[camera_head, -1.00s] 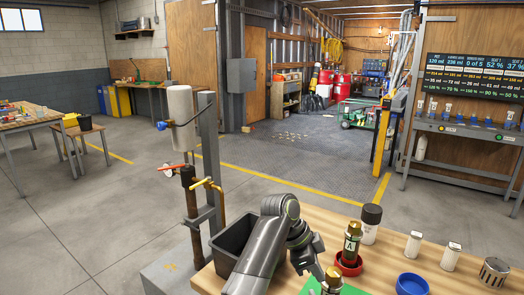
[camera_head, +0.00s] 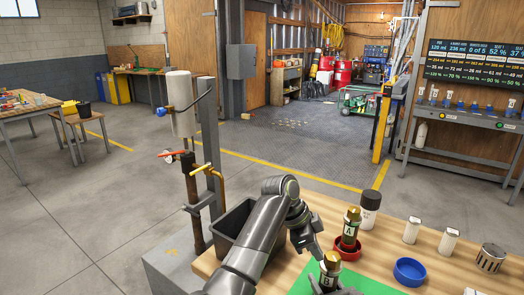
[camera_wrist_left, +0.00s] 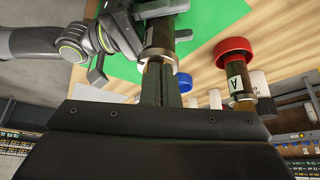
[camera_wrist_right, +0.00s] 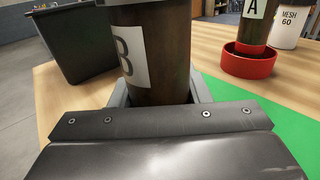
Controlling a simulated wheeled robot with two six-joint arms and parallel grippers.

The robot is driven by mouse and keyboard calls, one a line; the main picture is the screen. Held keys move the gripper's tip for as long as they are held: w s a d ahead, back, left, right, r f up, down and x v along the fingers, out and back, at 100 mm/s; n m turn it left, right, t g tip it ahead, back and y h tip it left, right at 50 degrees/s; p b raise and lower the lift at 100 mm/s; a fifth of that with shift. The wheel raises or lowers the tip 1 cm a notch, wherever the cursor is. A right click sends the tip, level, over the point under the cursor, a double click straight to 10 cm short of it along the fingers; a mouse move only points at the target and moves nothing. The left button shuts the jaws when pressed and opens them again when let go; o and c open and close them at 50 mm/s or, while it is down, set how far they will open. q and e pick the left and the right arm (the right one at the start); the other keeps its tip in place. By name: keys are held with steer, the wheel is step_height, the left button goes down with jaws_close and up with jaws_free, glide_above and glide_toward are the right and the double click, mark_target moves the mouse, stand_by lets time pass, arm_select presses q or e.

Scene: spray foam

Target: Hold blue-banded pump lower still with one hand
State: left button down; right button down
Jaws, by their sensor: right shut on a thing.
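A brown cylinder labelled B (camera_head: 330,267) with a brass top stands at the front of the bench in the head view. I make out no blue band on it. My right gripper (camera_wrist_right: 160,92) is shut around its body; the fingers press on both sides. Its lower end is hidden by the gripper. My left gripper (camera_wrist_left: 170,88) hangs over the cylinder's brass top, its fingers close together; it also shows in the head view (camera_head: 316,250). Whether it touches the brass is unclear. A similar cylinder labelled A (camera_head: 350,228) stands upright in a red cup (camera_head: 346,247).
A blue cup (camera_head: 410,271) stands empty to the right, near white containers (camera_head: 449,241) and a perforated can (camera_head: 491,257). A black-topped jar (camera_head: 369,209) is behind. A dark bin (camera_head: 231,232) is behind my left arm. A green mat (camera_head: 304,284) lies under the cylinder.

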arm_select(q)
steer(key=shift+w+d, duration=0.15)
steer(key=shift+w, duration=0.35)
steer(key=shift+w+d, duration=0.1)
stand_by(0.3)
steer(key=shift+w+a, duration=0.1)
steer(key=shift+a, duration=0.25)
steer(key=shift+r, duration=0.15)
step_height(320, 180, up, 6)
steer(key=shift+a+f, duration=0.1)
stand_by(0.4)
